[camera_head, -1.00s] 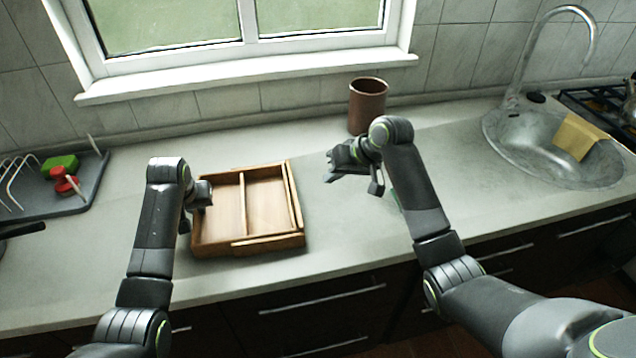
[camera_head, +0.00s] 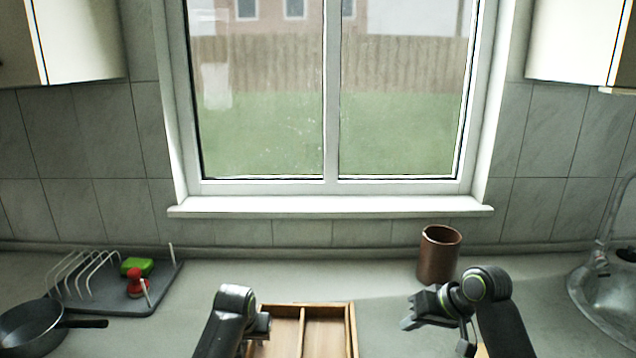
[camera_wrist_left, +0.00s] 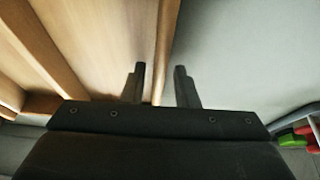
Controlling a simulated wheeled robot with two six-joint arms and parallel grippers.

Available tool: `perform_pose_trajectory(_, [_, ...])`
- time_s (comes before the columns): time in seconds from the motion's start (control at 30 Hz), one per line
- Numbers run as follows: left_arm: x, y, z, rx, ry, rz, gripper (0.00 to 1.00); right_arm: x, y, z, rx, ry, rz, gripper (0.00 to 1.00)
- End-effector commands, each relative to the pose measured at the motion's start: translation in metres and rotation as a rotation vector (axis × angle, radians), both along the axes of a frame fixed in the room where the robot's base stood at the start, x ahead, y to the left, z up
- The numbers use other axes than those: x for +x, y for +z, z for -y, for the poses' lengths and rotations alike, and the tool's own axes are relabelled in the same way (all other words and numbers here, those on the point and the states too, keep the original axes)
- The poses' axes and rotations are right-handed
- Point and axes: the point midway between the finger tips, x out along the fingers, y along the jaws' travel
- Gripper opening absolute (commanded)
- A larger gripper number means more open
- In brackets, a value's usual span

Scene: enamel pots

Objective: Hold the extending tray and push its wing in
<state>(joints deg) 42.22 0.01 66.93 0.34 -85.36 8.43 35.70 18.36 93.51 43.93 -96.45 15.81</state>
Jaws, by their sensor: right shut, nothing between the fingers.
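The wooden extending tray (camera_head: 303,330) lies on the counter at the bottom of the head view, its near part cut off by the frame. A divider runs along its inside, and the right part (camera_head: 350,325) shows as a double edge. My left gripper (camera_head: 262,325) is at the tray's left side. In the left wrist view, its two fingers (camera_wrist_left: 160,88) are apart, one on each side of the tray's side wall (camera_wrist_left: 166,45), with visible gaps beside the wall. My right gripper (camera_head: 408,318) is shut and empty, to the right of the tray and apart from it.
A brown cup (camera_head: 439,255) stands behind my right gripper. A grey dish rack (camera_head: 110,290) with a green sponge and a red item is at the left, with a dark pan (camera_head: 30,328) in front. The sink (camera_head: 608,300) is at far right.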

Motion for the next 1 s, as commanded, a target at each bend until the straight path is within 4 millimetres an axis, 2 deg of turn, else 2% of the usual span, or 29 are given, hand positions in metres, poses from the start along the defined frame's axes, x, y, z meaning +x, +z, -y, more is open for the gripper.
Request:
perform_pose_trajectory(0.37, [0.000, 0.002, 0.000, -0.001, 0.000, 0.000, 0.27, 0.000, 0.002, 0.000, 0.000, 0.000, 0.000, 0.00])
perform_pose_trajectory(1.0, [0.000, 0.054, 0.001, -0.001, 0.000, 0.000, 0.27, 0.000, 0.065, 0.000, 0.000, 0.000, 0.000, 0.00])
